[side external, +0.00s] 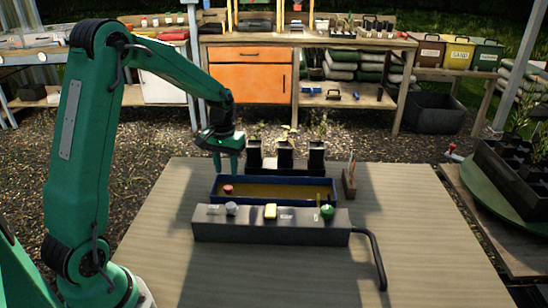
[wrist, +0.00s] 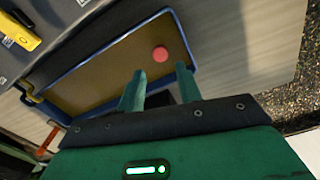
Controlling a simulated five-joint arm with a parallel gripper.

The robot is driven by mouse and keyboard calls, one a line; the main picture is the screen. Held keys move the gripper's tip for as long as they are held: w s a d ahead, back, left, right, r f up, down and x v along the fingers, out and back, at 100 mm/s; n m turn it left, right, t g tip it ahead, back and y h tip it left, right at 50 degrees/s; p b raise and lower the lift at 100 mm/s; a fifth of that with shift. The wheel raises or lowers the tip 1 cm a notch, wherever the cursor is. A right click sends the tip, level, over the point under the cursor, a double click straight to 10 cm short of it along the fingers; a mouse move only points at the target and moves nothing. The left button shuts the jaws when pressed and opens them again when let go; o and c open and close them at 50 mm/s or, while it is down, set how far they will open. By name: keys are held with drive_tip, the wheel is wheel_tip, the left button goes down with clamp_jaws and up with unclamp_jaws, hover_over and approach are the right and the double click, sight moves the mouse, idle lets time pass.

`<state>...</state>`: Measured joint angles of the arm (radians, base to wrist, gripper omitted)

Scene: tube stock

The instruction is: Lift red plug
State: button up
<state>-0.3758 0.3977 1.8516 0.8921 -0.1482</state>
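The red plug (side external: 228,189) is a small round red piece near the left end of the blue-rimmed tray (side external: 292,181). In the wrist view the plug (wrist: 160,53) shows as a red disc on the tray's tan floor, near a corner of the blue rim (wrist: 105,46). My gripper (side external: 227,172) points down above the left end of the tray, above the plug and apart from it. In the wrist view my gripper (wrist: 158,74) has its two green fingers spread with nothing between them. The plug shows just beyond the fingertips there.
A bent dark pipe (side external: 375,258) is at right. The near table (side external: 255,275) is clear.

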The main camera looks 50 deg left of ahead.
sight(228, 187)
drive_tip(key=shift+s+f, duration=0.1)
drive_tip(key=shift+f, duration=3.7)
drive_tip(key=c, duration=0.6)
